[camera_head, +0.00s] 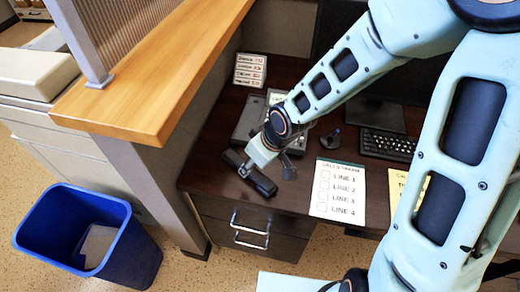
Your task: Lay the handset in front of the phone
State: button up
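The handset (262,184) is a dark bar lying slantwise over the desk's front left part, nearer the desk's front edge than the phone. The phone (246,119) is a dark grey base behind it, partly hidden by my arm. My gripper (262,170) is at the handset, pointing down, with parts of it overlapping the handset's middle. The view is too small and covered to tell whether its fingers are closed on the handset, or whether the handset touches the desk.
The dark desk (210,165) holds a line list sheet (338,192), a keyboard (388,145), a monitor and a small sign (250,69). A wood-topped partition (150,85) rises at left. A blue bin (88,238) stands on the floor. A drawer handle (250,230) juts out below.

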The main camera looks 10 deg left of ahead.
jog(key=p+v, duration=0.4)
jog(key=v, duration=0.3)
dwell(0.5)
